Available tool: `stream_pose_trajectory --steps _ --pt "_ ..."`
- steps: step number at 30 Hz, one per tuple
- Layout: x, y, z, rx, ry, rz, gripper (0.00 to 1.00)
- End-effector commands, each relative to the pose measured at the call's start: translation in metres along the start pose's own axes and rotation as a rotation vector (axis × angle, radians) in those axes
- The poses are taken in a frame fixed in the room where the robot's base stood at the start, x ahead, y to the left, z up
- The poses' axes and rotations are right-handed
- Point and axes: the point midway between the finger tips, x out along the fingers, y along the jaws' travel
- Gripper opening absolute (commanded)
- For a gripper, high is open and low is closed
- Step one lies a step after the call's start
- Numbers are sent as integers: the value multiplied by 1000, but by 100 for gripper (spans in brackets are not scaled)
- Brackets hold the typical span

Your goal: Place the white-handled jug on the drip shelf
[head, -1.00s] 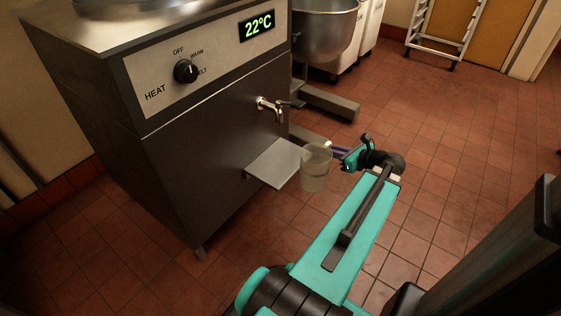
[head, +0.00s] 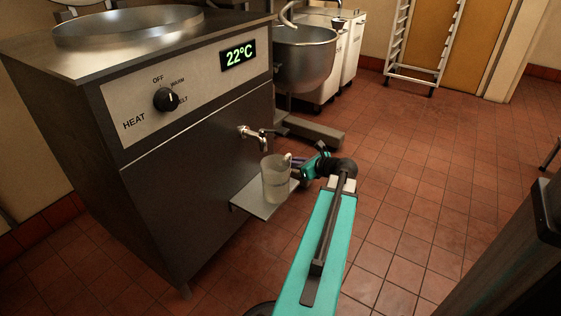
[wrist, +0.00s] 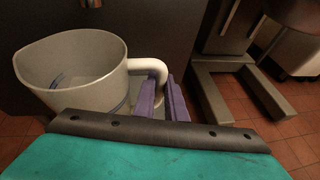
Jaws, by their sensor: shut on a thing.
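The jug (head: 275,180) is translucent with a white handle, and looks upright and empty in the wrist view (wrist: 85,65). My gripper (head: 297,165) is shut on the jug's white handle, with its purple fingers around it in the wrist view (wrist: 163,100). The drip shelf (head: 254,204) is a flat metal plate on the front of the steel machine, below the tap (head: 252,136). In the head view the jug overlaps the shelf's right part. I cannot tell whether its base touches the shelf.
The steel machine (head: 190,150) has a heat knob (head: 165,99) and a display reading 22°C (head: 238,54). A mixer with a steel bowl (head: 305,58) stands behind it, its base legs (head: 310,129) on the floor. The tiled floor (head: 430,180) at right is mostly clear.

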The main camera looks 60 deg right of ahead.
Motion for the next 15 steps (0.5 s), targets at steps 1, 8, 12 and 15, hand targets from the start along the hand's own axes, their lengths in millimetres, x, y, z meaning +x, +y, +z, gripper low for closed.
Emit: stream_pose_trajectory --steps 1,8,12,15 --pt "7 -1 1 -1 -1 1 0" --pt "13 -1 6 1 0 -2 0" --pt "12 -1 6 1 0 -2 0" --pt "13 -1 6 1 0 -2 0"
